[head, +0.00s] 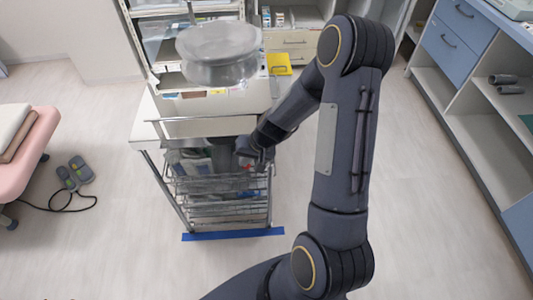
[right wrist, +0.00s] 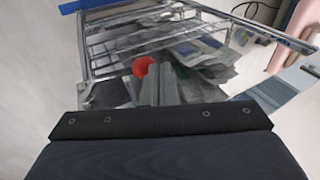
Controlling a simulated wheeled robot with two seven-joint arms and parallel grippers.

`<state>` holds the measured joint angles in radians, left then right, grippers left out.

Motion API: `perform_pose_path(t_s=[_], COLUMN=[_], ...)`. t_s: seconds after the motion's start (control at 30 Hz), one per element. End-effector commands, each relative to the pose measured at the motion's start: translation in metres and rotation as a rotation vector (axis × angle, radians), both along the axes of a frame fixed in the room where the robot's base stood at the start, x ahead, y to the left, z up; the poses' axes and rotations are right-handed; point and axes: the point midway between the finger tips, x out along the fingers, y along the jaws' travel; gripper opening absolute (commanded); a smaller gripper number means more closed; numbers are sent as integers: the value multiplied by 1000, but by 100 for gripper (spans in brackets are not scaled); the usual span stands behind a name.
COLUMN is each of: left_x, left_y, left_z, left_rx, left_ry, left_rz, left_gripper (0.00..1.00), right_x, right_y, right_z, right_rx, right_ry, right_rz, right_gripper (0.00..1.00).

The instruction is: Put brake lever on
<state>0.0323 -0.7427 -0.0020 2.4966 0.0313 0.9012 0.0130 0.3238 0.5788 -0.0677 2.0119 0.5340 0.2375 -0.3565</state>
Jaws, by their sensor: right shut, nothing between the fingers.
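The metal trolley (head: 178,200) stands in the middle of the head view, with wire baskets under its white top. In the right wrist view a round red knob (right wrist: 144,66), perhaps the end of the brake lever, shows among the basket rails. The lever's shaft cannot be made out. My right gripper (head: 246,158) is at the trolley's front, by the upper basket. In the right wrist view its shut fingers (right wrist: 158,84) are just beside the red knob, with nothing between them. I cannot tell whether they touch it. My left gripper is out of view.
Blue tape (head: 232,234) lies on the floor at the trolley's front. A pink couch (head: 38,150) and a grey pedal with a cable (head: 75,174) are at the left. A blue and white cabinet (head: 460,45) stands at the right. The floor between is clear.

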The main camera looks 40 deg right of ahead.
Motion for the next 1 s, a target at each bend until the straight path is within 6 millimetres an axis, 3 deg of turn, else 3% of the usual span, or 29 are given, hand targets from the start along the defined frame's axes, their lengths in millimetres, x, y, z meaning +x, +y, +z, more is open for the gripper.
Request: perform_pose_path(t_s=[0.03, 0.17, 0.5, 0.7, 1.0], left_x=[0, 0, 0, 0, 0], left_y=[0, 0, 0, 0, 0], left_z=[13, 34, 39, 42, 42], left_rx=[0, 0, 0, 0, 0], left_ry=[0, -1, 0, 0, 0], left_rz=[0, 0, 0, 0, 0], left_gripper=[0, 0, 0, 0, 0], right_x=[2, 5, -8, -12, -13], right_y=[-2, -5, -4, -4, -4], right_z=[16, 47, 114, 131, 132], right_rx=[-3, -6, -7, -6, -6], right_ry=[-5, -11, -15, -12, -11], right_rz=[-2, -3, -4, -6, -7], right_gripper=[0, 0, 0, 0, 0])
